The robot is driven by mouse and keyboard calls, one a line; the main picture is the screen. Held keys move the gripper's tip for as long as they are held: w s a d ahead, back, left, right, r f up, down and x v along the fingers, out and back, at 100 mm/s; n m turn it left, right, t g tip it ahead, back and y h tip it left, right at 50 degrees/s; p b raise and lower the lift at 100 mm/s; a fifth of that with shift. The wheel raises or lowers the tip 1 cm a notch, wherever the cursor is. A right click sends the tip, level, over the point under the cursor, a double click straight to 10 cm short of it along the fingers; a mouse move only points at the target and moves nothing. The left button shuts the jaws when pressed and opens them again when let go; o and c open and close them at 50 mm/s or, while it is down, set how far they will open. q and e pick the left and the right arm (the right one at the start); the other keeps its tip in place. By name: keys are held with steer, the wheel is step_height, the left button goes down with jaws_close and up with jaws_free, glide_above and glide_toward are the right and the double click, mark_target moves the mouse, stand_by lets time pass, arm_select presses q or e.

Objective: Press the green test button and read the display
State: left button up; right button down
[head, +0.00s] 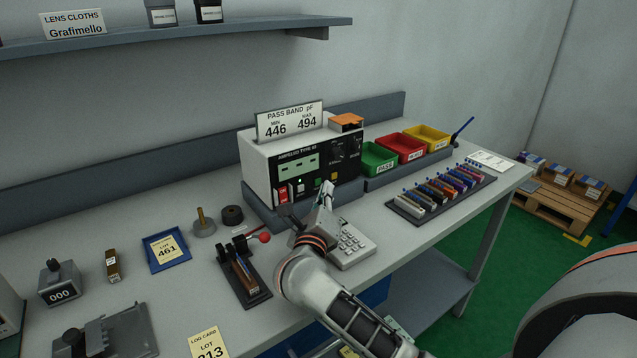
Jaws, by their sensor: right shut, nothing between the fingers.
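The tester (263,168) is a white box with a black front panel, standing on a grey base on the bench. Its green display (299,168) shows what look like dashes, with no readable digits. Below it are a red switch (282,195), a pale lit spot (300,187), a small green button (319,182) and a yellow-orange button (334,177). My right gripper (287,213) is shut and empty, in front of the tester's lower front. I cannot tell whether it touches anything. My left gripper is not in view.
A card on top reads PASS BAND pF, MIN 446, MAX 494. Green (379,158), red (405,147) and yellow (430,138) bins stand to the right. A keypad device (352,246) and a dark holder with a red-knobbed lever (265,238) flank my right wrist.

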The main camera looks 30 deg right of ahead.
steer(key=shift+w, duration=0.1)
stand_by(0.6)
steer(key=shift+w, duration=0.35)
steer(key=shift+w, duration=0.35)
stand_by(0.6)
steer(key=shift+s, duration=0.1)
steer(key=shift+s+p, duration=0.45)
steer(key=shift+s, duration=0.3)
